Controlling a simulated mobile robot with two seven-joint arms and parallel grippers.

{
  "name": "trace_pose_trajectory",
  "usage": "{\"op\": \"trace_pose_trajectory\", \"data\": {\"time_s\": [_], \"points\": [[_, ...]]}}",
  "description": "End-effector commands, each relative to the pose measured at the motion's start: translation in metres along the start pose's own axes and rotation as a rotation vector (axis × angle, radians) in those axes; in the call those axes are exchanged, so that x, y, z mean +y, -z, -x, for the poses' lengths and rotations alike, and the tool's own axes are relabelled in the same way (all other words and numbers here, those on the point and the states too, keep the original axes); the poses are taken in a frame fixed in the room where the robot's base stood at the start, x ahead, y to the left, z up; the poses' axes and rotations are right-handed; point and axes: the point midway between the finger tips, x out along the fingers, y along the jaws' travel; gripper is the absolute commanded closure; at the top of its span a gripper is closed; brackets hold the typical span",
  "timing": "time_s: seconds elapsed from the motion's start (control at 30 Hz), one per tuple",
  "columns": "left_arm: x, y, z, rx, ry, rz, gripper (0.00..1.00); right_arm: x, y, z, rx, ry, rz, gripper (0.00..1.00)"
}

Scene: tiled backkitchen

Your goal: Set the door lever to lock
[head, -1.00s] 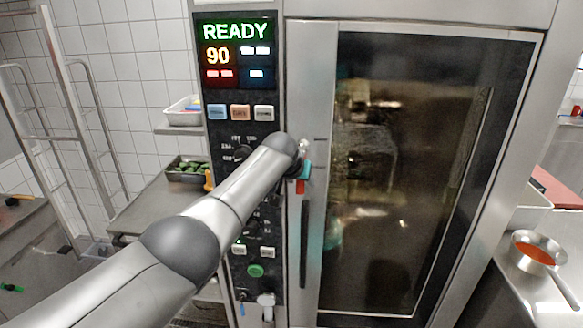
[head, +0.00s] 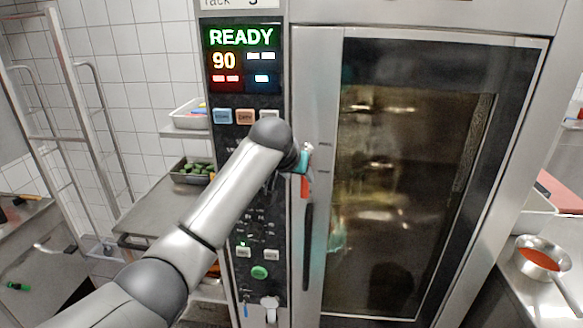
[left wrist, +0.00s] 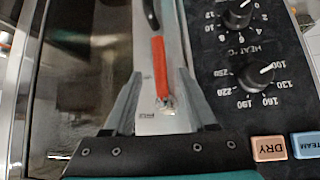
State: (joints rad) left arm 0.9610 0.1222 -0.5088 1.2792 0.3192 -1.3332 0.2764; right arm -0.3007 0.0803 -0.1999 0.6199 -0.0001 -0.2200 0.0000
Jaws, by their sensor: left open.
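The door lever has a red section (head: 305,187) and a long black grip (head: 307,245). It hangs straight down along the oven door's steel left edge in the head view. In the left wrist view, the picture is upside down and the lever's red section (left wrist: 160,68) runs up from a silver pivot (left wrist: 167,103). My left gripper (left wrist: 159,100) is open, with one finger on each side of the pivot and red section. Whether either finger touches is unclear. In the head view my left gripper (head: 303,160) is mostly hidden behind its wrist. My right gripper is not in view.
The oven door (head: 400,200) has a large dark window. Its control panel (head: 262,205) is left of the lever, with a lit READY display (head: 241,60) and knobs partly behind my arm. A side table (head: 150,215) stands left; a pan (head: 541,260) is at right.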

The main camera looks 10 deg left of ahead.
Motion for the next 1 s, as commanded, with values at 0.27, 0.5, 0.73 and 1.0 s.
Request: {"op": "trace_pose_trajectory", "data": {"time_s": [0.27,0.5,0.73,1.0], "points": [[0.0,-0.001,0.036,0.002,0.0,0.0,0.43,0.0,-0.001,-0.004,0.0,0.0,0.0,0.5],[0.0,0.0,0.056,0.001,0.0,0.0,0.43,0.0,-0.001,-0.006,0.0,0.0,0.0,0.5],[-0.001,0.0,0.059,-0.001,0.001,0.0,0.43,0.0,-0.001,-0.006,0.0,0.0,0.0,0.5],[-0.002,-0.012,0.046,-0.013,-0.001,0.007,0.43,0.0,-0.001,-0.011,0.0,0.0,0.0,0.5]]}}
